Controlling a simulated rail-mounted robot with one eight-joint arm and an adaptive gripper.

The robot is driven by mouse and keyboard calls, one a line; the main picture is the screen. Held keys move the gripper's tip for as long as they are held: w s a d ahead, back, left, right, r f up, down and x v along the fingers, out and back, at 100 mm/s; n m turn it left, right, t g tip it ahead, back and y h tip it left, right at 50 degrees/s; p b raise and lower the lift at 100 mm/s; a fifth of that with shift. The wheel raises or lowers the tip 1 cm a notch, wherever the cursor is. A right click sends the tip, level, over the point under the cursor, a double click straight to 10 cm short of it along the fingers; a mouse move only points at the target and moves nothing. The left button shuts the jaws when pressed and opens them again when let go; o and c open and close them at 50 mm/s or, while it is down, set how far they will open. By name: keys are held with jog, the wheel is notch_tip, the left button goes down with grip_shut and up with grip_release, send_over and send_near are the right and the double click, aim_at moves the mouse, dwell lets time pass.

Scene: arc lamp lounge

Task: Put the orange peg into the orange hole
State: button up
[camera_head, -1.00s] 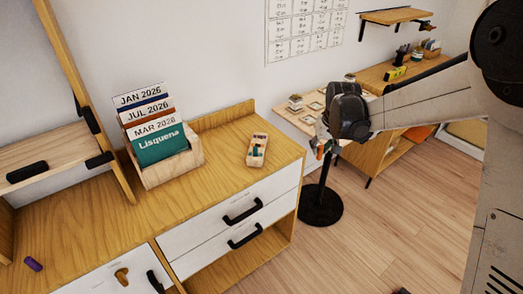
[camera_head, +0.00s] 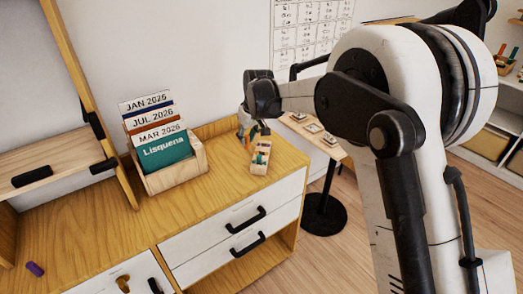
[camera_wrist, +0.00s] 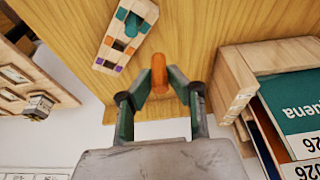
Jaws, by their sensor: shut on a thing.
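My gripper (camera_head: 247,130) is shut on the orange peg (camera_wrist: 158,73), which sticks out between the fingertips in the wrist view. In the head view my gripper hangs over the wooden cabinet top, behind the peg block. The wooden peg block (camera_wrist: 101,46) has teal, orange and purple marks along its edges, and a teal peg (camera_wrist: 131,25) stands in it. The block also shows in the head view (camera_head: 258,168). The peg and the block are apart. I cannot clearly make out the orange hole.
A wooden holder (camera_head: 168,182) with calendar cards and a teal book stands left of the block. A purple peg (camera_head: 35,268) lies at the far left of the cabinet top (camera_head: 90,225). A side table (camera_head: 323,143) stands to the right. Cabinet top around the block is mostly bare.

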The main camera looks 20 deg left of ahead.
jog(key=w+d+f, duration=0.1)
jog(key=w, duration=0.1)
jog(key=w+d+f, duration=0.1)
jog(key=w+f, duration=0.1)
jog(key=w+d+f, duration=0.1)
jog(key=w, duration=0.1)
jog(key=shift+w+f, duration=0.15)
jog(key=shift+w, duration=0.15)
jog(key=shift+f, duration=2)
jog(key=shift+f, duration=0.2)
jog(key=o, duration=0.9)
jog(key=shift+c, duration=0.2)
jog(key=shift+r, duration=0.15)
jog(key=v, duration=1.2)
